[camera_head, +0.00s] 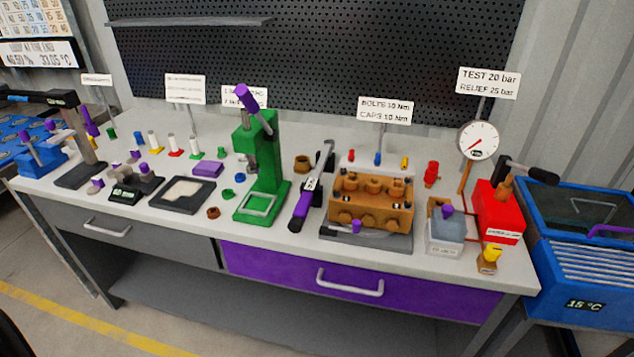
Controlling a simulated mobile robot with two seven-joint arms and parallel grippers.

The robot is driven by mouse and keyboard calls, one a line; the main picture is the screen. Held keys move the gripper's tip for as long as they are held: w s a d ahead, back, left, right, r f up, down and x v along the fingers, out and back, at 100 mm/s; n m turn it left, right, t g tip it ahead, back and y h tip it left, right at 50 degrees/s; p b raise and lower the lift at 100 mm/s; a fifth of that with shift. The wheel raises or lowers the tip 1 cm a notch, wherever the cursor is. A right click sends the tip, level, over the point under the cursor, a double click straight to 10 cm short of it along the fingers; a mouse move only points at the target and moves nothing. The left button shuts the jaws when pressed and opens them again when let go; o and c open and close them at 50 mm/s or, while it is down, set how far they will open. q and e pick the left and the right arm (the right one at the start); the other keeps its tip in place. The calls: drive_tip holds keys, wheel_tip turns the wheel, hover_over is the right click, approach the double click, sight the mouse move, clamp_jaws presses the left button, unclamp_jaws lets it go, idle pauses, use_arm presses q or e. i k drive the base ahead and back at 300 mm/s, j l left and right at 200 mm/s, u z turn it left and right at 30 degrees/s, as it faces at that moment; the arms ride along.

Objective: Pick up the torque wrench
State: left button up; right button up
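The torque wrench (301,205) lies on the grey bench top, its purple grip towards the front edge and its dark shaft and head pointing to the back. A small pale display shows partway along it. It lies between the green press (262,165) on its left and the orange-brown pump block (371,203) on its right. Neither of my grippers is in view.
The bench (130,238) has a purple drawer (300,272) in front. The press's purple lever rises left of the wrench. A red test pump (497,212) with a gauge (478,141) stands at the right. Small parts and trays crowd the left half.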

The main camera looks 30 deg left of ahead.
sight(302, 208)
drive_tip(key=i+j, duration=0.15)
drive_tip(key=i, duration=0.7)
